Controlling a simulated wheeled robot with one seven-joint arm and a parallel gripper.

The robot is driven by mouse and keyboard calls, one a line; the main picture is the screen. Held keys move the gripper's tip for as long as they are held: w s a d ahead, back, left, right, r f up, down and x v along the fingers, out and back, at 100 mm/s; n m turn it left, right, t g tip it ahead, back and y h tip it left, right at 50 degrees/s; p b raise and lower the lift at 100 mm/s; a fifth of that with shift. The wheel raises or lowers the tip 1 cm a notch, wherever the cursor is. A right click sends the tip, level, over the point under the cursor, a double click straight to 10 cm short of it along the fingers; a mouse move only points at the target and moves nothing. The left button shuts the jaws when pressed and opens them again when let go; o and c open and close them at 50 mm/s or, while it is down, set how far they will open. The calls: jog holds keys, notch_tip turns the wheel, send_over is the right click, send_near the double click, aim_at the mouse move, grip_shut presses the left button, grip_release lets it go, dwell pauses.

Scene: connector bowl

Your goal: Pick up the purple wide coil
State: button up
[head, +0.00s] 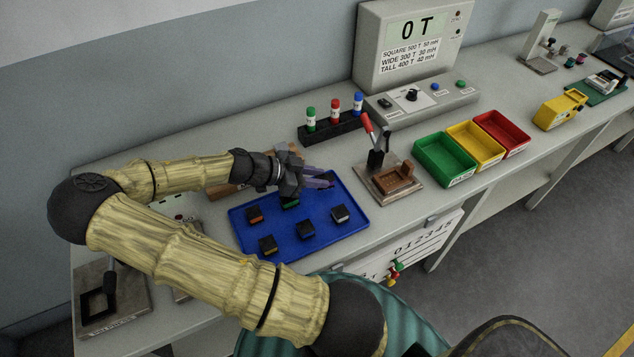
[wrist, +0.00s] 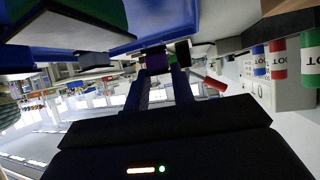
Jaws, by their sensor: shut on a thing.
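My gripper (head: 322,181) is over the back right part of the blue tray (head: 362,187) in the head view. In the wrist view my gripper (wrist: 163,72) has its fingers closed around a small dark block with a purple tint, the purple wide coil (wrist: 156,60). The fingers hide much of it, and its height above the tray is hard to judge. Several other dark coils stand on the tray, including a green-marked coil (head: 290,203), a grey-topped coil (head: 340,214) and an orange-marked coil (head: 268,244).
A rack (head: 331,132) with green, red and blue bottles stands behind the tray. A lever fixture (head: 388,178) is to the right, then green (head: 443,160), yellow (head: 474,145) and red (head: 501,133) bins. A meter box (head: 408,50) reads 0 T.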

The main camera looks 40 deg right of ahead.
notch_tip(320, 180, up, 8)
jog(key=shift+f, duration=0.2)
dwell(0.6)
